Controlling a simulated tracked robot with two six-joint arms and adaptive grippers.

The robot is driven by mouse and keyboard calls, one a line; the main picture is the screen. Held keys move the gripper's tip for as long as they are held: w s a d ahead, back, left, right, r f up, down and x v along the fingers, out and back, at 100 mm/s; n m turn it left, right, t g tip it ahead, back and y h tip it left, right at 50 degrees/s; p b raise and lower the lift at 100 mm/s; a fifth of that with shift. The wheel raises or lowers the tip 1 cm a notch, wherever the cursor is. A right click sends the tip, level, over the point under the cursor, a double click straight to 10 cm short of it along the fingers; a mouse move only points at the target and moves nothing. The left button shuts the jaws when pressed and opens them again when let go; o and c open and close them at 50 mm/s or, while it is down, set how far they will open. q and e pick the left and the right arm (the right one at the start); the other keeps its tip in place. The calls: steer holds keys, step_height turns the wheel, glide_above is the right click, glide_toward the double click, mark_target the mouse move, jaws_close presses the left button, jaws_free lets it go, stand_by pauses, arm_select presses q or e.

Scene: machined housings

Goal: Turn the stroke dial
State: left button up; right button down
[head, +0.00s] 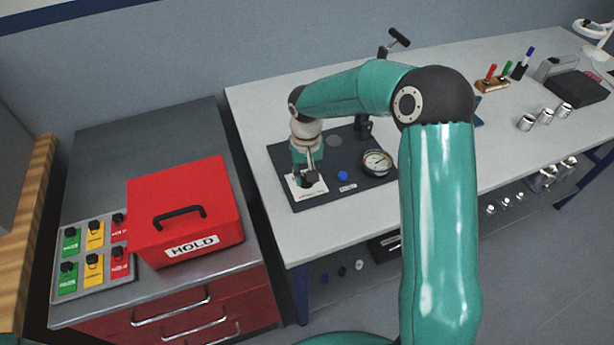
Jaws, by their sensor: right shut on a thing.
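The stroke dial (311,179) is a small dark knob on a white plate (309,190) at the left front of a dark panel (340,195). The plate's lettering is too small to read. My right gripper (308,172) points down over the plate, shut on the dial. Its fingers hide part of the dial, so the dial's pointing direction cannot be told. My right arm reaches across from the right front. My left gripper is not in view.
The panel also carries a blue button (343,175) and a round gauge (377,162). A red HOLD box (182,210) and a board of several knobs (95,253) stand on the left cabinet. Metal cylinders (545,116) and markers (507,68) stand at right.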

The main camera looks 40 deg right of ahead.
steer(key=shift+n, duration=1.1)
steer(key=c, duration=0.9)
jaws_free()
step_height(320, 180, up, 12)
steer(key=shift+f, duration=0.1)
